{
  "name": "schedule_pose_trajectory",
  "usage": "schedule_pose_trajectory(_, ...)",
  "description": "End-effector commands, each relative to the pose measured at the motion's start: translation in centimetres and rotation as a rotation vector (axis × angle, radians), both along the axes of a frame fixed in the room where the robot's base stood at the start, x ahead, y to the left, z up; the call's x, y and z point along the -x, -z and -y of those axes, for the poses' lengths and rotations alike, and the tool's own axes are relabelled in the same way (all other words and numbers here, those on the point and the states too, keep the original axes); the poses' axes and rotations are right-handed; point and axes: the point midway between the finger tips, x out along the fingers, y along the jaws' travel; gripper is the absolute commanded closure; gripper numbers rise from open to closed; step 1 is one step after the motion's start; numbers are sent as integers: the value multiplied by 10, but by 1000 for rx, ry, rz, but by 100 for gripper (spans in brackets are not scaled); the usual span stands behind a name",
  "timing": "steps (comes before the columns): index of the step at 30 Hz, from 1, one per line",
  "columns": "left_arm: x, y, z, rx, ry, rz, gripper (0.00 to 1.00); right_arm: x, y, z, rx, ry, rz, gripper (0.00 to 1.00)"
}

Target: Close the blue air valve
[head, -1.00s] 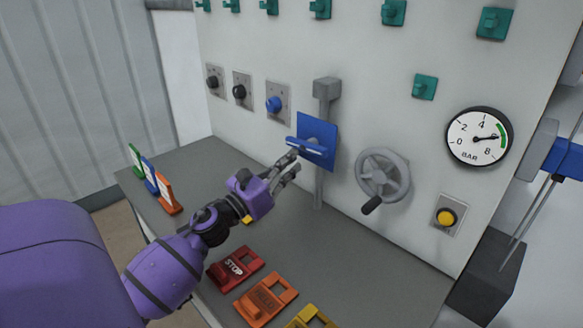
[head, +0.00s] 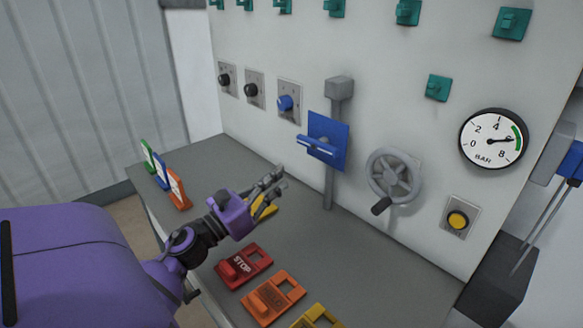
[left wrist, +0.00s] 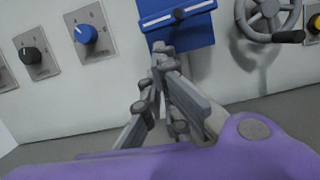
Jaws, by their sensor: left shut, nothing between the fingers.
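The blue air valve is a blue plate (head: 331,128) on a vertical grey pipe (head: 329,188) on the panel. Its blue lever (head: 318,148) with a white stripe lies crosswise to the pipe, roughly horizontal. In the left wrist view the lever (left wrist: 178,14) shows at the top, just beyond my fingertips. My left gripper (head: 281,177) is shut and empty, below and left of the lever and apart from it in the head view. It also shows in the left wrist view (left wrist: 162,55). My right gripper is not in view.
A grey handwheel (head: 393,177), a pressure gauge (head: 493,138) and a yellow button (head: 458,220) are right of the valve. A blue knob (head: 286,103) is to its left.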

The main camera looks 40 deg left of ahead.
Motion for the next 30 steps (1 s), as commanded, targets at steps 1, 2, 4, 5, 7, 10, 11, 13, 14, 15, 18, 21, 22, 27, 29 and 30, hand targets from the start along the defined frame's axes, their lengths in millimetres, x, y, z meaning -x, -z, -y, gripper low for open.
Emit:
schedule_pose_trajectory(1, 10, 3, -1, 2, -4, -1, 100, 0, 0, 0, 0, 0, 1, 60)
schedule_pose_trajectory(2, 15, 4, -2, 2, -3, -1, 100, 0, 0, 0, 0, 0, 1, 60)
schedule_pose_trajectory(4, 24, 6, -3, 3, -2, -1, 100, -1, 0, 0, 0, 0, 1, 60)
schedule_pose_trajectory(5, 28, 7, -3, 2, -1, 0, 100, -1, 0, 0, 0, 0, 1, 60)
schedule_pose_trajectory(7, 33, 8, -3, 1, -1, 0, 100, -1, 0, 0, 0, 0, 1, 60)
schedule_pose_trajectory(10, 38, 9, -3, 1, 0, 1, 100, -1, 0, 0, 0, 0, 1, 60)
schedule_pose_trajectory(11, 38, 9, -3, 0, 1, 1, 100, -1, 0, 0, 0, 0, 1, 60)
schedule_pose_trajectory(13, 39, 9, -3, 0, 1, 1, 100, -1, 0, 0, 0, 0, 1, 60)
schedule_pose_trajectory(14, 39, 9, -3, 0, 1, 1, 100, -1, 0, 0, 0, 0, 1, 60)
schedule_pose_trajectory(15, 39, 9, -3, 0, 1, 1, 100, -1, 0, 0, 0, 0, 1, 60)
schedule_pose_trajectory(18, 38, 9, -3, 0, 1, 1, 100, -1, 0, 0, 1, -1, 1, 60)
schedule_pose_trajectory(21, 38, 9, -3, 0, 1, 1, 100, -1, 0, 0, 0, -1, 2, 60)
schedule_pose_trajectory(22, 38, 9, -3, 0, 0, 1, 100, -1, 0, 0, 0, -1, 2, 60)
schedule_pose_trajectory(27, 38, 9, -3, 0, 0, 1, 100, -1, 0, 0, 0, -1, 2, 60)
schedule_pose_trajectory(29, 38, 7, -3, 0, 0, 2, 100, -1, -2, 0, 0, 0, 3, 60)
schedule_pose_trajectory(30, 38, 3, -3, 0, 0, 5, 100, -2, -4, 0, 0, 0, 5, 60)
